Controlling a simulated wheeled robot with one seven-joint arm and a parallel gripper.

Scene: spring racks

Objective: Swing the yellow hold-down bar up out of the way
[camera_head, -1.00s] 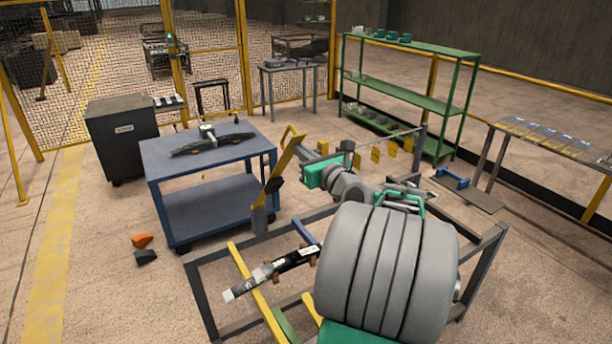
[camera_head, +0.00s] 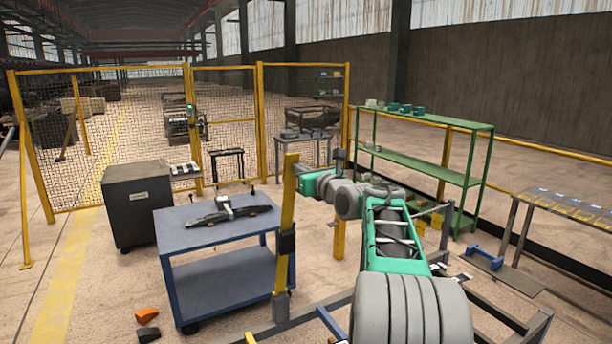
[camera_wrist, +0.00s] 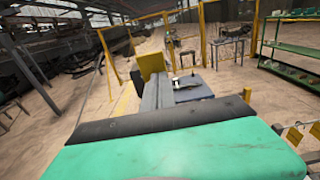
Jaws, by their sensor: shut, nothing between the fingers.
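The yellow hold-down bar (camera_head: 287,215) stands almost upright in the head view, in front of the blue cart's right end. Its foot (camera_head: 281,306) is in a grey bracket at the near frame. My gripper (camera_head: 302,169) is at the end of my green and grey arm, close to the bar's upper end on its right. It is shut with nothing in it. Its fingertips are small and partly hidden, so I cannot tell whether they touch the bar.
A blue cart (camera_head: 225,285) carrying a dark part (camera_head: 222,213) stands left of the bar. A dark cabinet (camera_head: 137,207) is behind it. A green shelf (camera_head: 425,170) stands at the right back. Orange and black pieces (camera_head: 147,316) lie on the floor.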

